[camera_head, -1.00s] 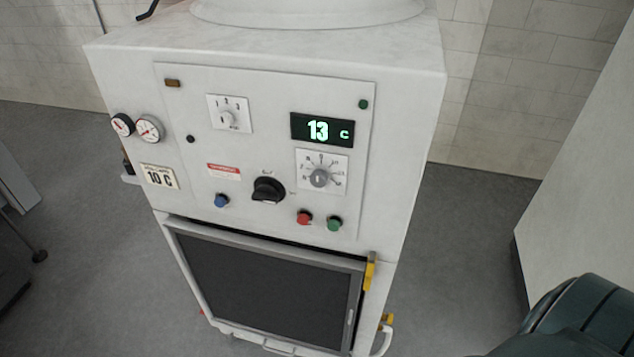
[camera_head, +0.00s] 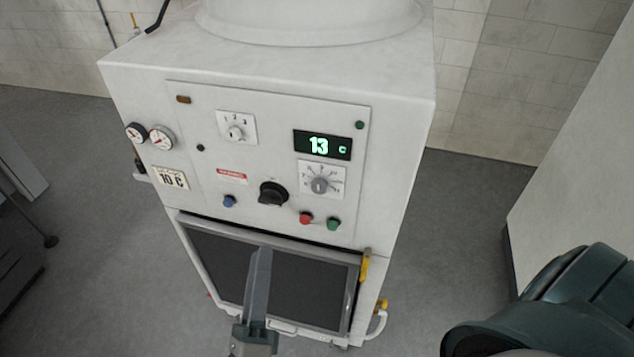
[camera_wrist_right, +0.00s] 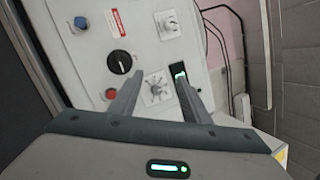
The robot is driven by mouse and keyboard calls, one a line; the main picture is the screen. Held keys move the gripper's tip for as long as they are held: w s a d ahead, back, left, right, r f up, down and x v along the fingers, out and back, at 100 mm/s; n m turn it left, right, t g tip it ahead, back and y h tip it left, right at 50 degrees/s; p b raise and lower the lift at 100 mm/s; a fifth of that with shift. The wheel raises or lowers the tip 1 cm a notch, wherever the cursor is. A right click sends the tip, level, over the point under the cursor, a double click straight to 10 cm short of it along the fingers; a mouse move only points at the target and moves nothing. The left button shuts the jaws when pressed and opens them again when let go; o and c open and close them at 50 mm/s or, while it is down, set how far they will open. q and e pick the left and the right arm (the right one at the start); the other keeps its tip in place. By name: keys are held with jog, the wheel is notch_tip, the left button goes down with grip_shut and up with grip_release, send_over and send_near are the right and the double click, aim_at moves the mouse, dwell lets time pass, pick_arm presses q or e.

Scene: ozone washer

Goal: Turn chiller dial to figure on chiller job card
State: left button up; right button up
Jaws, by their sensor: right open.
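The chiller dial (camera_head: 319,185) is a round grey knob on a white scale plate, under a display (camera_head: 322,144) that reads 13 C. My right gripper (camera_head: 262,252) is in front of the dark window below the panel, apart from the dial. In the right wrist view the dial (camera_wrist_right: 156,88) shows between the two spread, empty fingers (camera_wrist_right: 159,80). My left gripper is not in view.
A black rotary knob (camera_head: 272,193) sits left of the dial, with red (camera_head: 306,218) and green (camera_head: 334,224) buttons below. Another small dial (camera_head: 235,132) is at upper left.

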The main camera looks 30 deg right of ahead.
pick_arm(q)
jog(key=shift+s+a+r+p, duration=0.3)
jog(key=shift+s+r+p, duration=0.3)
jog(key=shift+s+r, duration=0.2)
pick_arm(e)
jog(key=s+d+r+m+g, duration=0.3)
jog(key=s+m+g, duration=0.1)
jog(key=m+g, duration=0.1)
jog(key=shift+s+d+m, duration=0.3)
jog(key=shift+s+m, duration=0.1)
jog(key=shift+m, duration=0.3)
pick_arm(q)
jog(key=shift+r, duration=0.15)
pick_arm(e)
jog(key=shift+w+d, duration=0.1)
jog(key=p, duration=0.8)
send_near(319, 191)
jog(key=x, duration=0.7)
jog(key=shift+w+d+r, duration=0.2)
jog(key=shift+w+r, duration=0.05)
jog(key=shift+w+d+f, duration=0.15)
jog(key=shift+w+d, duration=0.25)
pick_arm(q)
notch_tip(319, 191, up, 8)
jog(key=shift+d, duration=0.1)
